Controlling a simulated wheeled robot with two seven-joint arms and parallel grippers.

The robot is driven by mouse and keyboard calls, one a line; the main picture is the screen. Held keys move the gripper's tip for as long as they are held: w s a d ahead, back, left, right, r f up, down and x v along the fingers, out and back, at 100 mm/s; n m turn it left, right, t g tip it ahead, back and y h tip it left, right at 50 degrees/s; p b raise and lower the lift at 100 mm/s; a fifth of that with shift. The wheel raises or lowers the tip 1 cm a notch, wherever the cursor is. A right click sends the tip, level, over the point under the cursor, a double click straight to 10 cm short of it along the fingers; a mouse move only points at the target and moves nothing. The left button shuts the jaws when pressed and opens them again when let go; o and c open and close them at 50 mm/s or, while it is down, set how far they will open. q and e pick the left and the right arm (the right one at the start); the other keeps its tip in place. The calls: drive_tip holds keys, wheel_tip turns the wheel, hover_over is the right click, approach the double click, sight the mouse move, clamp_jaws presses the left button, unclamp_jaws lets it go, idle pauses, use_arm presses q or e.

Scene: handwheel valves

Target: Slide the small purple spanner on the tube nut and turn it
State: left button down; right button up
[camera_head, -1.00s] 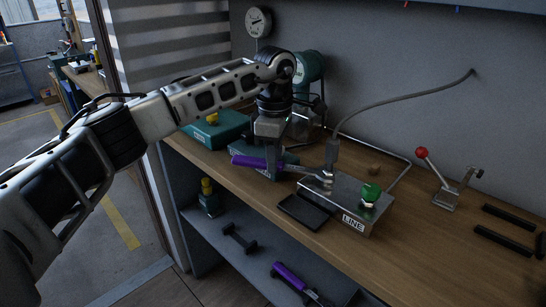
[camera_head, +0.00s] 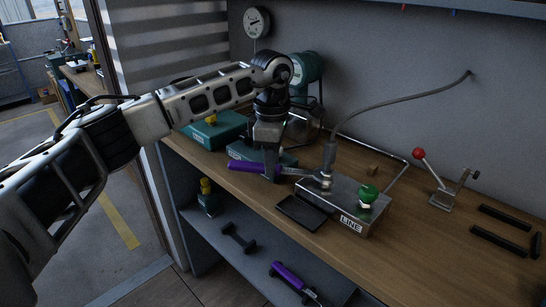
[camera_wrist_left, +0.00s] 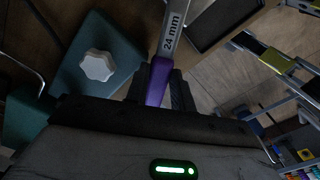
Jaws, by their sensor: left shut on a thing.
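My left gripper (camera_head: 271,172) is shut on the purple handle of a spanner (camera_head: 244,167) above the bench. The wrist view shows this spanner (camera_wrist_left: 158,82) between the fingers, its grey shaft marked "24 mm". Its metal shaft points right to the tube nut (camera_head: 326,181), at the foot of the grey tube (camera_head: 331,155) on the metal LINE block (camera_head: 345,198). The jaw end overlaps the nut area; I cannot tell whether it is around the nut or beside it. My right gripper is not in view.
A green knob (camera_head: 367,194) stands on the block, with a black tray (camera_head: 301,212) left of it. A red-balled lever (camera_head: 433,180) stands to the right. Teal boxes (camera_head: 216,131) lie behind my gripper. Another purple-handled spanner (camera_head: 288,275) lies on the lower shelf.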

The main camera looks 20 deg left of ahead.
sight(229, 162)
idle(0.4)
use_arm(q)
drive_tip(key=shift+s+a, duration=0.2)
drive_tip(key=shift+a, duration=0.5)
drive_tip(key=shift+s+a, duration=0.2)
drive_tip(key=shift+a, duration=0.55)
drive_tip(key=shift+s+a, duration=0.2)
drive_tip(key=shift+a, duration=0.5)
drive_tip(key=shift+s+a, duration=0.2)
drive_tip(key=shift+a, duration=0.6)
drive_tip(key=shift+s+a, duration=0.2)
drive_tip(key=shift+a, duration=0.65)
drive_tip(key=shift+s+a, duration=0.2)
drive_tip(key=shift+a, duration=0.6)
